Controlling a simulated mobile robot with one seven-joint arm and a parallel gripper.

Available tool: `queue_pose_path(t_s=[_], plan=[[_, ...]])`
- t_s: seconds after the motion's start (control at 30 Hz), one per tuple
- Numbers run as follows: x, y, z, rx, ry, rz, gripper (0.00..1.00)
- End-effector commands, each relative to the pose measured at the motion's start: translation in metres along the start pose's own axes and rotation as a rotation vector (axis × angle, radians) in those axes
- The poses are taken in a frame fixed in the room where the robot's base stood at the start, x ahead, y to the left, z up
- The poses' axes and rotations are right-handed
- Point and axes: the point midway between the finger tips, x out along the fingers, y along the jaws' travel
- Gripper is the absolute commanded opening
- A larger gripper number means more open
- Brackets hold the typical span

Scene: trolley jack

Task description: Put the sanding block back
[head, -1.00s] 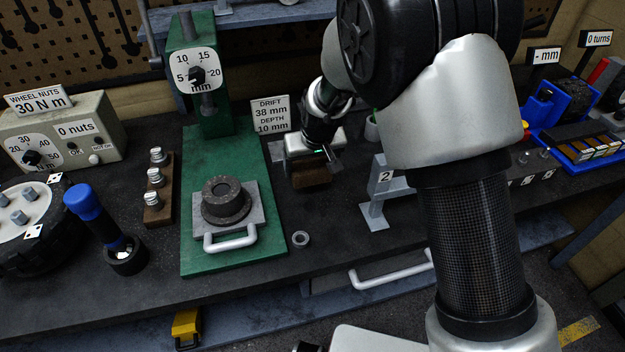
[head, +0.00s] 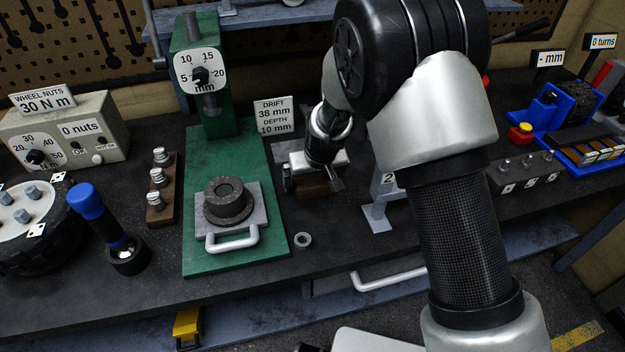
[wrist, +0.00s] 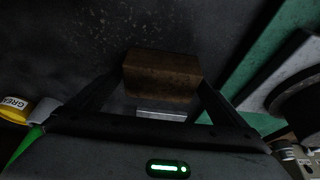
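The sanding block is a brown block (head: 316,188) below my gripper, to the right of the green press base. In the wrist view the brown block (wrist: 162,76) sits between the two dark fingertips, with a finger against each side. My gripper (head: 315,182) points down and appears shut on the block, low over the dark bench top. The fingers partly hide the block in the head view. I cannot tell whether the block touches the bench.
The green press (head: 192,255) with a grey hub on a handled plate stands to the left. A metal ring (head: 303,240) lies in front. A grey stand marked 2 (head: 376,216) is close on the right. A sign (head: 273,115) stands behind. A yellow can (wrist: 14,108) shows in the wrist view.

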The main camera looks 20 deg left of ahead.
Motion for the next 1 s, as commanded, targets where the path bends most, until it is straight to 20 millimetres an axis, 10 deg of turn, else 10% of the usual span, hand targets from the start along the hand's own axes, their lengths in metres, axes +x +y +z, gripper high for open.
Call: queue_pose_path(t_s=[0.33,1.0], plan=[[-0.010,-0.001,-0.002,-0.001,0.002,-0.001,0.97],[-0.121,0.000,-0.002,0.000,0.001,0.000,0.97]])
